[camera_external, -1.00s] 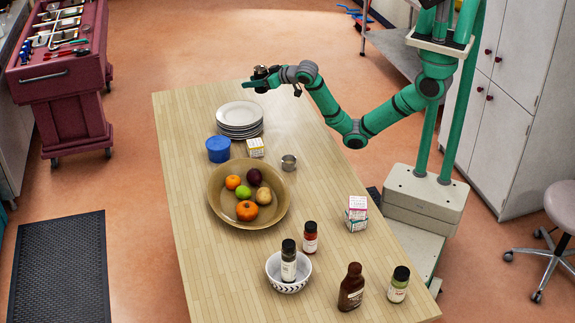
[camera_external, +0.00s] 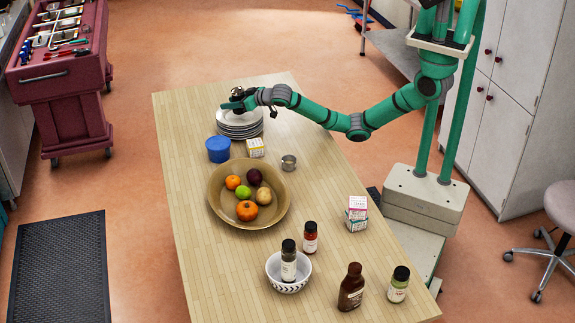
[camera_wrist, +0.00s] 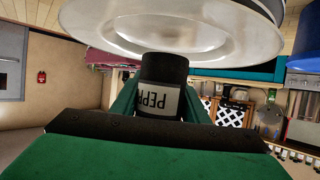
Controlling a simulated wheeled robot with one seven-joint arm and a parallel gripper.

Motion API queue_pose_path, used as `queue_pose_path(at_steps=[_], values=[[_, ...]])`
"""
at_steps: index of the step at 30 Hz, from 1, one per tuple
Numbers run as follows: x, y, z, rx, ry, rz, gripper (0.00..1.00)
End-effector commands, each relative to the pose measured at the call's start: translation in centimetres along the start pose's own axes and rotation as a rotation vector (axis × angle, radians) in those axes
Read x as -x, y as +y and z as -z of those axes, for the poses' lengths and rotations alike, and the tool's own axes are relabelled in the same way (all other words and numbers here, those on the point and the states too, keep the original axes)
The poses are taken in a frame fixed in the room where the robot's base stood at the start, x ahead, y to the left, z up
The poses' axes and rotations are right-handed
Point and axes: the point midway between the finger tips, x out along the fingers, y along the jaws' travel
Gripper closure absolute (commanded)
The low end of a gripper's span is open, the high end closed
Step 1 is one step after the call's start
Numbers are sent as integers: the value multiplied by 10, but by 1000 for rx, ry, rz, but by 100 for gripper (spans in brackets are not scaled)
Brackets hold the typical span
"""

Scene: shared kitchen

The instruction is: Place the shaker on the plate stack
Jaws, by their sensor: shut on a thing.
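My gripper (camera_external: 238,101) is shut on the shaker. In the wrist view the shaker (camera_wrist: 161,99) has a black end and a pale label reading "PEPP", between green fingers. In the external view my gripper largely hides it. The stack of white plates (camera_external: 240,132) stands at the far end of the table, with my gripper over its upper part. The plates also show in the wrist view (camera_wrist: 200,48), just beyond the shaker's black end. I cannot tell whether the shaker touches the top plate.
A blue container (camera_external: 218,149) and a small box (camera_external: 255,147) stand close in front of the plates. A metal cup (camera_external: 288,162) and a wide fruit bowl (camera_external: 219,211) are nearer. Several bottles and a patterned bowl (camera_external: 288,285) are at the near end.

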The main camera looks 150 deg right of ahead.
Motion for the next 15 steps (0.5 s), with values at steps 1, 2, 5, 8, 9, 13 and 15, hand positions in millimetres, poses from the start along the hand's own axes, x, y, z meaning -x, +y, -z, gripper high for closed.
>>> queue_pose_path(at_steps=[1, 2, 5, 8, 9, 13, 15], values=[[-1, 1, -2, -1, 1, -2, 85], [-2, 1, -3, -1, 1, -1, 85], [-1, 0, -3, -1, 2, 0, 85], [-1, 0, -3, -1, 2, 0, 85], [-1, 0, -3, -1, 2, 0, 85], [-2, 0, -6, -1, 2, 0, 55], [-2, 0, -6, -1, 2, 0, 41]])
